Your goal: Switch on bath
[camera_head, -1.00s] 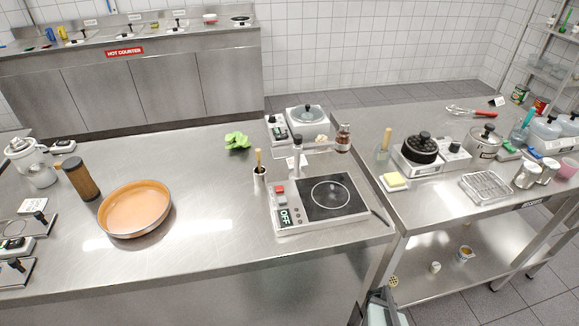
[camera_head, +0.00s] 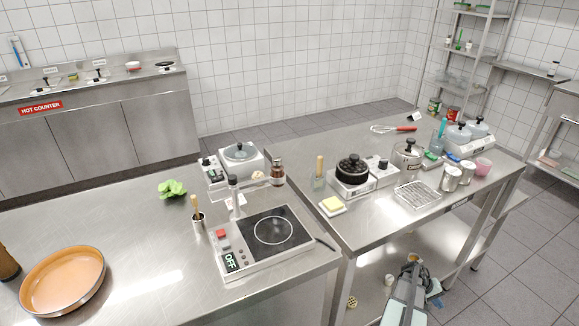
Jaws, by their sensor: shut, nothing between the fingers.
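No appliance in view has a readable label naming it the bath. A white box with a round glass lid (camera_head: 240,153) stands at the back of the left steel table and may be it. A small control box (camera_head: 210,168) with a dark knob sits at its left front. Whether it is on cannot be told. My gripper (camera_head: 413,271) is low at the bottom right, in front of the right table's lower shelf, far from this unit. It is shut and empty, and small in the picture.
An orange pan (camera_head: 62,282) lies left. A black pot (camera_head: 353,168) on a burner stands on the right table. Floor at right is clear.

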